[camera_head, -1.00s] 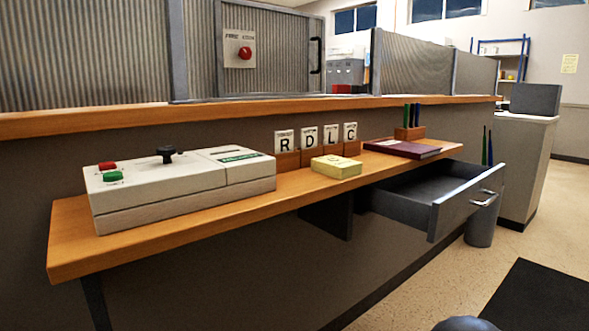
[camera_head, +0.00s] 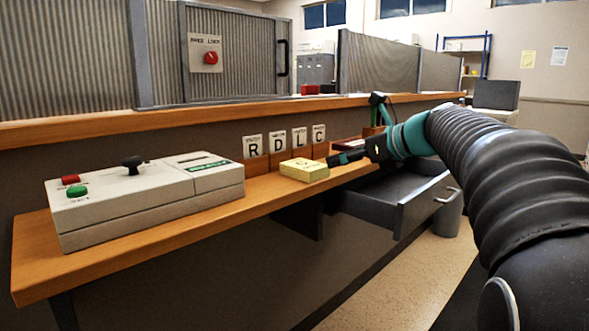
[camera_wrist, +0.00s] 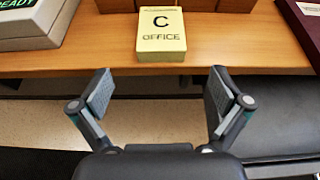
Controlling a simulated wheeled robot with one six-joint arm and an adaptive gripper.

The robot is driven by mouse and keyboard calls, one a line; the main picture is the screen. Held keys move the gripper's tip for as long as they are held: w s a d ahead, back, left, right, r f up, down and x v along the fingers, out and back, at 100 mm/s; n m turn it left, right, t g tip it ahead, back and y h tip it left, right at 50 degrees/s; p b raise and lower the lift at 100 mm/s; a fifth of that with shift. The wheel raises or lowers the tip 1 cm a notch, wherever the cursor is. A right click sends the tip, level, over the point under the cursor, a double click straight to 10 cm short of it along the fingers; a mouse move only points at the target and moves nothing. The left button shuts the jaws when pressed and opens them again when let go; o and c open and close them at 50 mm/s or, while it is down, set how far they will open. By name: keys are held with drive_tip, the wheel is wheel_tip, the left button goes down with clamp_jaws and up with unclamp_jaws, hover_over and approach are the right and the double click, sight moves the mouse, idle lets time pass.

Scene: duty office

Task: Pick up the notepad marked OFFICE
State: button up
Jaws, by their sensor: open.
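The yellow notepad (camera_wrist: 161,40), marked with a C and OFFICE, lies flat on the wooden desk shelf near its front edge. It also shows in the head view (camera_head: 304,170), just left of my gripper (camera_head: 347,158). In the wrist view my gripper (camera_wrist: 160,92) is open and empty, its two fingers spread wide. The notepad lies ahead of the fingers, roughly centred between them and apart from both.
The grey control box (camera_head: 140,198) stands left of the notepad. Wooden blocks with letter cards (camera_head: 277,142) stand behind it. A dark red book (camera_wrist: 302,28) lies to the right. An open drawer (camera_head: 390,207) juts out below the shelf (camera_head: 255,200).

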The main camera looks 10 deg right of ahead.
sight(311, 166)
drive_tip(key=x, duration=1.3)
drive_tip(key=shift+w+a, duration=0.2)
drive_tip(key=shift+w, duration=0.15)
drive_tip(key=c, duration=1.2)
